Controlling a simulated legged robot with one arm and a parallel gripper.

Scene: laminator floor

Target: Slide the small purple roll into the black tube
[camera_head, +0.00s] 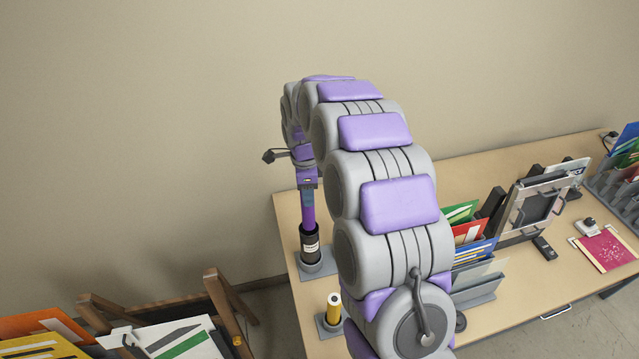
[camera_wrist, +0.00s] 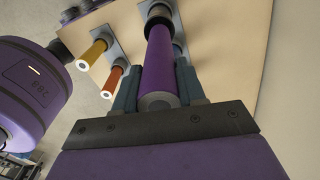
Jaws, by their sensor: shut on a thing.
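The small purple roll (camera_head: 308,208) is upright in my gripper (camera_head: 307,182), above the black tube (camera_head: 310,243). The roll's lower end meets the tube's top opening in the head view; I cannot tell how far inside it is. The tube stands upright on a grey base (camera_head: 318,266) and has a white label. In the wrist view, the purple roll (camera_wrist: 160,65) lies between the two fingers of my gripper (camera_wrist: 158,82), with its pale core end facing the camera.
A yellow roll (camera_head: 334,308) stands on a holder beside the tube; an orange roll (camera_wrist: 112,80) shows near it in the wrist view. The wooden table (camera_head: 286,218) carries file racks (camera_head: 475,285) at right. A wooden rack with folders (camera_head: 185,338) stands at lower left.

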